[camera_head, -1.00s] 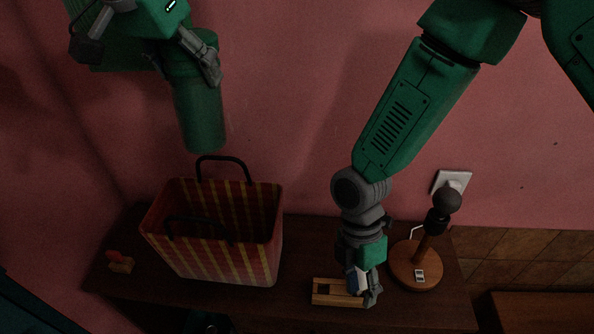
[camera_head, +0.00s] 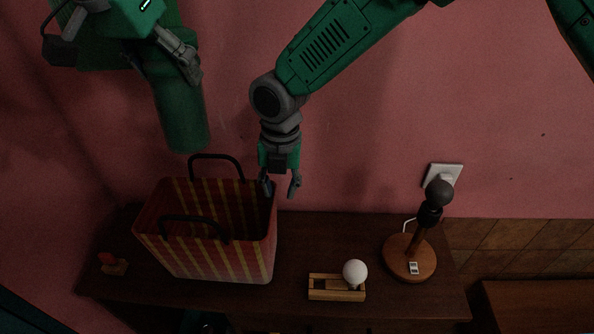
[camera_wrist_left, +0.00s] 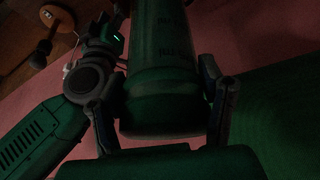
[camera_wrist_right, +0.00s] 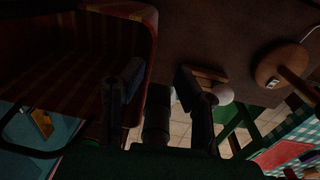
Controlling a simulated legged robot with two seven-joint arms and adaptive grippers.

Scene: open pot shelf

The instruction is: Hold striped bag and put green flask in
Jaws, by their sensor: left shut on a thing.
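The striped bag (camera_head: 211,262), red with yellow stripes, stands upright and open on the dark shelf. Its back handle (camera_head: 216,157) is up and its front handle leans inward. My left gripper (camera_head: 187,62) is shut on the green flask (camera_head: 183,115), which hangs above and behind the bag. The left wrist view shows the flask (camera_wrist_left: 160,85) between both fingers. My right gripper (camera_head: 281,190) is open at the bag's back right corner, one finger overlapping the rim. The right wrist view shows the open fingers (camera_wrist_right: 160,88) and the bag (camera_wrist_right: 75,65); I cannot tell whether they touch.
A lamp (camera_head: 411,259) on a round wooden base stands further right, below a wall socket (camera_head: 443,173). A small red-topped object (camera_head: 112,264) is at the far left.

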